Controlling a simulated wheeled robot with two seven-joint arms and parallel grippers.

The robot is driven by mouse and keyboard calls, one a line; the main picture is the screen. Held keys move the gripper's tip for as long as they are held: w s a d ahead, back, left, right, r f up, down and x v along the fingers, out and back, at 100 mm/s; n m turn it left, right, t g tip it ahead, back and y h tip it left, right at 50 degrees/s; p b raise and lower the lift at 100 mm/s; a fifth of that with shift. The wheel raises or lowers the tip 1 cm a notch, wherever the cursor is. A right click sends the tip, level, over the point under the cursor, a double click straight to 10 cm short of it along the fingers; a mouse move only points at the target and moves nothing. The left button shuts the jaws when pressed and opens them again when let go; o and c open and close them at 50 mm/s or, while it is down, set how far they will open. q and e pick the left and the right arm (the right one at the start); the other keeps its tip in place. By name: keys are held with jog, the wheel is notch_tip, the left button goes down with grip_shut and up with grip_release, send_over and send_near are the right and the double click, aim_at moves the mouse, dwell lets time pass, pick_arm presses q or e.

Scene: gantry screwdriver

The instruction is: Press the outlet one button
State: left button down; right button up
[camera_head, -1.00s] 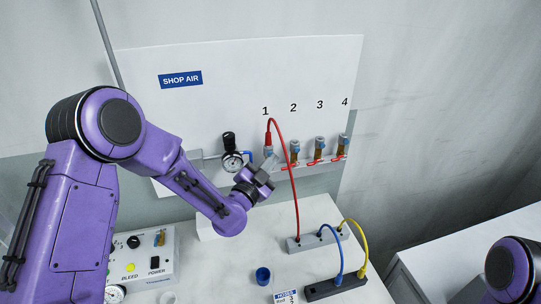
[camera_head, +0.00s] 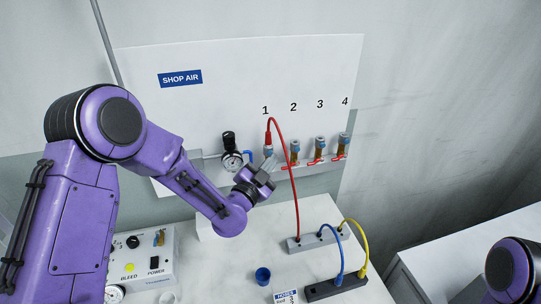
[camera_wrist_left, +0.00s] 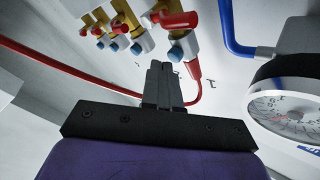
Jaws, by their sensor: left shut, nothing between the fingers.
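Outlet one (camera_head: 268,151) sits under the number 1 on the white panel, with a red hose plugged into it. In the left wrist view it shows as a brass fitting with a red lever and a blue round button (camera_wrist_left: 176,53). My left gripper (camera_head: 269,164) is shut and empty, just below and in front of outlet one, and hides part of it. In the left wrist view the shut fingertips (camera_wrist_left: 158,66) point up beside the red plug (camera_wrist_left: 193,70), close to the blue button; I cannot tell whether they touch. My right gripper is not in view.
Outlets two (camera_head: 294,153), three (camera_head: 319,148) and four (camera_head: 342,146) stand to the right. A pressure gauge (camera_head: 232,161) is close on the left. The red hose (camera_head: 296,200) hangs down to a grey manifold (camera_head: 310,242). A blue cup (camera_head: 262,276) stands on the bench.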

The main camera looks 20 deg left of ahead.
pick_arm(q)
jog(key=shift+s+d, duration=0.2)
jog(key=shift+s, duration=0.15)
jog(key=s+d, duration=0.1)
jog(key=s+d+b, duration=0.1)
jog(key=s, duration=0.2)
jog(key=shift+s+d, duration=0.1)
jog(key=shift+d, duration=0.3)
dwell(0.6)
